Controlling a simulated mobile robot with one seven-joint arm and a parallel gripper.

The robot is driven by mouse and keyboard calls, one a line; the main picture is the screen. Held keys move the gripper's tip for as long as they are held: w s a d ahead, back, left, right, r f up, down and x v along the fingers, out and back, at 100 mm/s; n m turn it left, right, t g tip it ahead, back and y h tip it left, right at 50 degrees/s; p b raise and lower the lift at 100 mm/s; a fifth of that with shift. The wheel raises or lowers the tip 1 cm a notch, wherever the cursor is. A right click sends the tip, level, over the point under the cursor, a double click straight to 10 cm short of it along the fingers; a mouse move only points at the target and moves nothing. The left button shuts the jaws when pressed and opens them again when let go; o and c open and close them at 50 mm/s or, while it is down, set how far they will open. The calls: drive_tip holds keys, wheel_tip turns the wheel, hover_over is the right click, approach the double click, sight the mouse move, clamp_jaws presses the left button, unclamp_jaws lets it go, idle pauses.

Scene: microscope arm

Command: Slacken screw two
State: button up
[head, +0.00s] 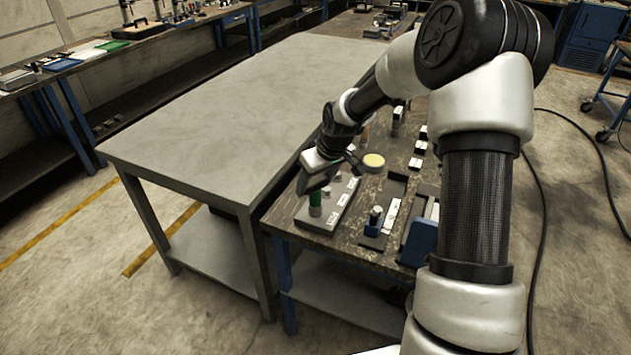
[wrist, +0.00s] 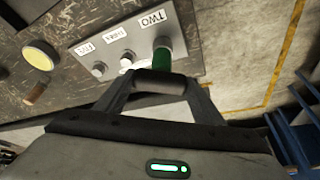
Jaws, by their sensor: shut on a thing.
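A grey plate (head: 340,212) lies at the near left corner of the dark worktable, with labelled screws along it. In the wrist view the plate (wrist: 180,20) shows the label TWO (wrist: 152,17) and further labels to its left. A green-handled tool (head: 315,199) stands roughly upright at the plate's near end. In the wrist view the green handle (wrist: 163,58) is beside the label TWO and hides the screw there. My gripper (head: 316,183) is above the plate, shut on the tool's dark upper end; it also shows in the wrist view (wrist: 160,84). The tool's tip is hidden.
A yellow round pad (head: 373,160) stands behind the plate. A small holder (head: 374,217) and a blue box (head: 420,243) are to the right on the worktable (head: 290,222). A bare grey table (head: 215,130) adjoins on the left.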

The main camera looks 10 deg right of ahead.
drive_tip(key=shift+r+n+g+y+p, duration=0.15)
drive_tip(key=shift+n+g+y+p, duration=0.25)
drive_tip(key=shift+n+p, duration=1.15)
drive_tip(key=shift+n+y+p, duration=0.3)
drive_tip(key=shift+n+p, duration=0.05)
drive_tip(key=shift+n, duration=0.4)
drive_tip(key=shift+n+g+y+p, duration=0.3)
drive_tip(key=shift+n+g+p, duration=0.1)
drive_tip(key=shift+n+p, duration=0.4)
drive_tip(key=shift+m+b, duration=0.4)
drive_tip(key=shift+w+r+p, duration=0.1)
drive_tip(key=shift+r+p, duration=1.75)
drive_tip(key=shift+r, duration=1.05)
